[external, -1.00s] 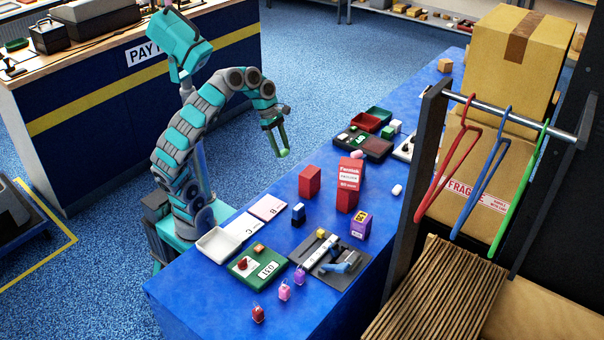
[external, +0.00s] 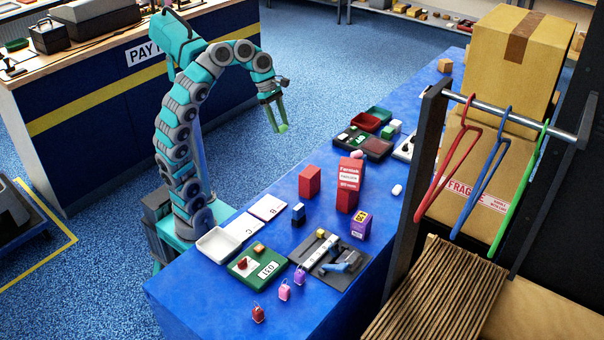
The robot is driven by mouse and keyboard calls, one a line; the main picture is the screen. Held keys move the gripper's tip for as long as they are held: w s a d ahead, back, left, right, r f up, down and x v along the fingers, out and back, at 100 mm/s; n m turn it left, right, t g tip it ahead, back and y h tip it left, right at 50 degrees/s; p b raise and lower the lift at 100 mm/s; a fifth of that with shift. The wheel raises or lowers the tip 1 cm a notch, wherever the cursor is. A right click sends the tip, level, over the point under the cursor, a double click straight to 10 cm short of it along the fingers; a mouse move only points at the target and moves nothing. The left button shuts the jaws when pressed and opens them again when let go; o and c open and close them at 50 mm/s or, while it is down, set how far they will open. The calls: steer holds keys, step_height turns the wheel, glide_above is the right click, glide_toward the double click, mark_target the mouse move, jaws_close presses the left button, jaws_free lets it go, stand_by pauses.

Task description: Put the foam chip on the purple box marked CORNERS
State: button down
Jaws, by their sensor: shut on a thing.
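My gripper (external: 275,116) is raised beyond the table's left edge, above the blue floor in the picture. It is shut on a small light green piece (external: 283,128) at its fingertips, which looks like the foam chip. The fingers partly hide it.
Red boxes (external: 310,181) (external: 348,186) stand on the table (external: 240,300) between gripper and purple box. A pink chip-like piece (external: 357,154) and a white one (external: 397,190) lie nearby. A grey tray (external: 334,262) is beside the purple box. A hanger rack (external: 415,190) rises at right.

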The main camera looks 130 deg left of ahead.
steer(key=shift+r, duration=0.95)
steer(key=w+d, duration=0.7)
steer(key=w, duration=0.5)
steer(key=w+d, duration=0.8)
steer(key=w, duration=0.4)
steer(key=p, duration=0.4)
glide_toward(363, 218)
steer(key=shift+w+f, duration=0.8)
steer(key=shift+f, duration=0.05)
steer(key=shift+w+a+f, duration=0.1)
steer(key=shift+w+f, duration=0.05)
steer(key=shift+w, duration=0.05)
steer(key=shift+f, duration=1.7)
